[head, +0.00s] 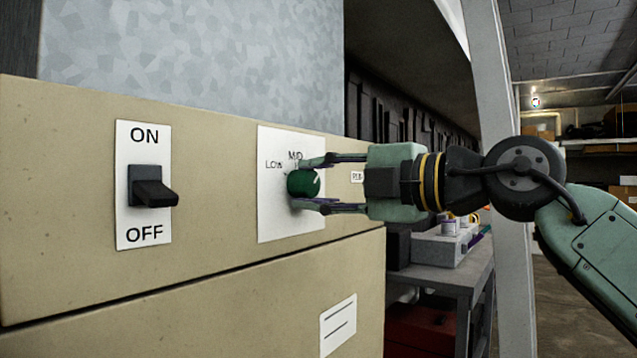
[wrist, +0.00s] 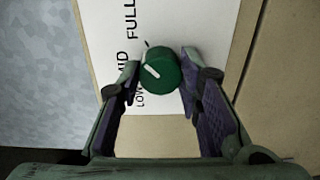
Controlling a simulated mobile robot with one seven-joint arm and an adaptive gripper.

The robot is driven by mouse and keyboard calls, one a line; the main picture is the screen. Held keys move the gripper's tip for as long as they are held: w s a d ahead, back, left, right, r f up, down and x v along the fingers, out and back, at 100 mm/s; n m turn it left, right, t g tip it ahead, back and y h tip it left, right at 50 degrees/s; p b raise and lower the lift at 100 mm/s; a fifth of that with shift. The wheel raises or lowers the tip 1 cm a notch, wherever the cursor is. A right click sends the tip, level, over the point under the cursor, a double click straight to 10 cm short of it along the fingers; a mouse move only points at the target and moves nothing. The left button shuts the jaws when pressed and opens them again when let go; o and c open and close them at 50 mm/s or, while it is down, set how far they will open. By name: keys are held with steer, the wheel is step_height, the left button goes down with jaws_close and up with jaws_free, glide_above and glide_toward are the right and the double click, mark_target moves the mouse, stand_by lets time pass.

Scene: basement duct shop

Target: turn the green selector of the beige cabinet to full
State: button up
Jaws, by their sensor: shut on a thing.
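The green selector (head: 303,183) is a round knob on a white label plate (head: 272,215) on the front of the beige cabinet (head: 215,175). LOW and MID show beside it in the head view; FULL shows in the wrist view. My gripper (head: 312,182) is shut on the selector, one finger above and one below. In the wrist view my gripper (wrist: 158,85) has a finger on each side.
A black ON/OFF lever switch (head: 150,187) on its own white plate (head: 143,225) sits left of the selector. A grey bench (head: 450,265) with a bin and small containers stands beyond the cabinet's right edge. A grey post (head: 505,120) rises behind my arm.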

steer(key=shift+m, duration=1.6)
steer(key=o, duration=1.2)
steer(key=v, duration=1.2)
